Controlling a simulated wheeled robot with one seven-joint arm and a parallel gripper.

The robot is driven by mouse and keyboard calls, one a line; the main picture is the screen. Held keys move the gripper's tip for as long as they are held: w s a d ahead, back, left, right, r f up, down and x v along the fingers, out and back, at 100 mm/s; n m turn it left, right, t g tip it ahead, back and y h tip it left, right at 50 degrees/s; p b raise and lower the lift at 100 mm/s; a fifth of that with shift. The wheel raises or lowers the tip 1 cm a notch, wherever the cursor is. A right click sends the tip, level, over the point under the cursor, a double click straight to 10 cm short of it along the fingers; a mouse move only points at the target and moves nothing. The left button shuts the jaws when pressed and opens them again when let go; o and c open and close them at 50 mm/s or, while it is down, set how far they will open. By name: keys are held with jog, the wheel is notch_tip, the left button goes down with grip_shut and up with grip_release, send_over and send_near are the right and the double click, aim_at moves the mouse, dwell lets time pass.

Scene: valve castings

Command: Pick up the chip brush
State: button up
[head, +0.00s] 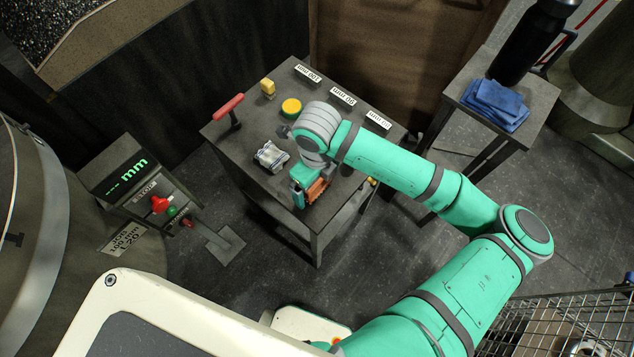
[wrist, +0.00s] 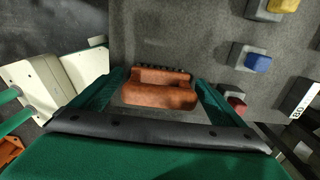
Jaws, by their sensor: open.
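The chip brush, as far as I can tell, is the orange-brown block (head: 317,189) near the front corner of the dark table (head: 240,150). In the wrist view the brush (wrist: 160,92) shows a grooved brown body with a row of dark tufts along its far edge. My gripper (head: 308,186) is open and over the brush. In the wrist view its green fingers stand on the left and right of the brush, with a narrow gap showing at the right. I cannot tell how far the fingertips are above the tabletop. My gripper hides part of the brush in the head view.
On the table are a metal casting (head: 271,156), a red-handled tool (head: 229,110), a yellow block (head: 267,88) and a yellow-green round piece (head: 291,106). The wrist view shows a blue-topped block (wrist: 257,62) and a red one (wrist: 236,105) right of the brush.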

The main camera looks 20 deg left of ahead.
jog(key=shift+f, duration=0.3)
jog(key=c, duration=1.2)
jog(key=shift+c, duration=0.2)
jog(key=shift+r, duration=0.15)
